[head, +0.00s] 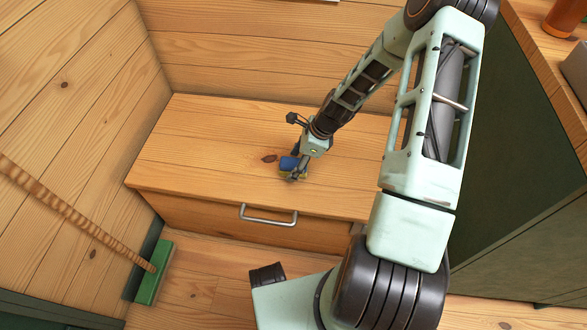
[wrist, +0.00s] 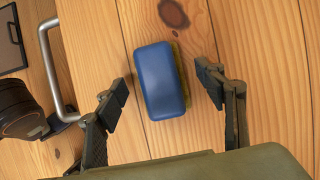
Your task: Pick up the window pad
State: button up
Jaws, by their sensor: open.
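The window pad (wrist: 160,82) is a blue rounded block with a yellowish underside, lying on the wooden top of a low cabinet (head: 200,135). In the wrist view it sits between and just beyond the fingertips of my gripper (wrist: 163,87). The fingers are spread on either side, with gaps between them and the pad. In the head view the pad (head: 288,163) is small and partly hidden by my gripper (head: 292,176), which is low over the cabinet top.
The cabinet has a drawer with a metal handle (head: 268,216) at its front. A green broom (head: 152,272) leans at the left. A dark green cabinet with a wooden top (head: 535,60) stands at the right. The cabinet top around the pad is clear.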

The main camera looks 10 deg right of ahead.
jog(key=shift+a+f, duration=0.15)
jog(key=shift+f, duration=0.25)
jog(key=shift+r, duration=0.1)
jog(key=c, duration=1.2)
jog(key=shift+c, duration=0.2)
jog(key=shift+w+r, duration=0.1)
jog(key=shift+r, duration=0.35)
notch_tip(320, 180, up, 2)
jog(key=shift+r+p, duration=0.2)
jog(key=shift+p, duration=0.45)
jog(key=s+a+r+p, duration=0.1)
jog(key=s+r+p, duration=0.1)
jog(key=s+r, duration=0.3)
jog(key=s+r+p, duration=0.2)
jog(key=s+r, duration=0.2)
jog(key=s, duration=0.5)
jog(key=shift+a+r, duration=0.35)
jog(key=shift+a, duration=0.05)
